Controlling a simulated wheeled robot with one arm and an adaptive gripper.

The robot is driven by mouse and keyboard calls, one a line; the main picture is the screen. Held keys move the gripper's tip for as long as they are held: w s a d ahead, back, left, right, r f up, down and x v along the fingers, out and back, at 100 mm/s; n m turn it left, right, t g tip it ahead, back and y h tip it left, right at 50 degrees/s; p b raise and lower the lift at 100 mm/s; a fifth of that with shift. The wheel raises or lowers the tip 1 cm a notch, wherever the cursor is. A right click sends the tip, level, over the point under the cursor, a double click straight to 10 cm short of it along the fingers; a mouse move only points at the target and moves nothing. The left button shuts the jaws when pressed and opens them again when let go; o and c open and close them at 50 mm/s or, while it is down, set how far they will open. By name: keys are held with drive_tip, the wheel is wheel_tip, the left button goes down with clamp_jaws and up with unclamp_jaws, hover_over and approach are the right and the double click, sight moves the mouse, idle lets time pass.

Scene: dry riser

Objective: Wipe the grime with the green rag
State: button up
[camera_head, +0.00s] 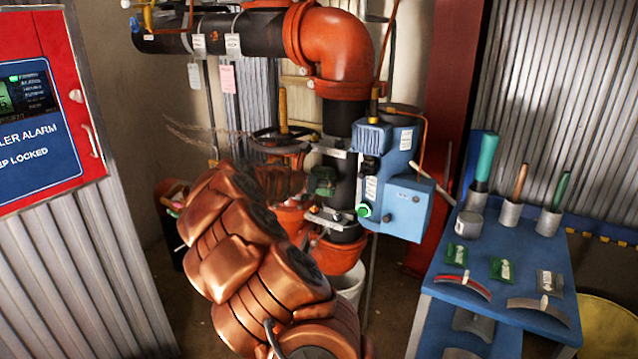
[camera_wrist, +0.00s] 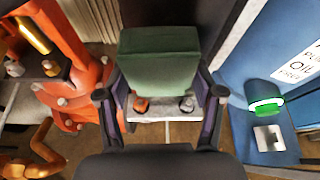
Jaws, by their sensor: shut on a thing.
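The green rag (camera_wrist: 160,58) is a folded, block-like pad between the two fingers of my gripper (camera_wrist: 162,93) in the wrist view. My gripper is shut on it. In the head view the rag (camera_head: 322,180) shows as a small dark green patch in front of the black vertical pipe (camera_head: 343,190), left of the blue box. My copper arm hides much of the gripper there. I cannot tell whether the rag touches the pipe. No grime can be made out clearly; the rag and arm cover part of the pipe.
A blue box (camera_head: 404,200) with a lit green button stands right of the pipe, close to the rag. Orange flanged pipework (camera_head: 335,50) surrounds it. A blue bench (camera_head: 440,262) with tools is at right, and a red alarm panel (camera_head: 40,110) at left.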

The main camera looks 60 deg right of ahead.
drive_tip(key=shift+d, duration=0.5)
drive_tip(key=shift+s, duration=2)
drive_tip(key=shift+r+p, duration=0.1)
drive_tip(key=shift+p, duration=0.3)
drive_tip(key=shift+d, duration=0.1)
drive_tip(key=shift+w, duration=0.1)
drive_tip(key=shift+w+p, duration=1.5)
drive_tip(key=shift+w, duration=0.5)
drive_tip(key=shift+s, duration=0.1)
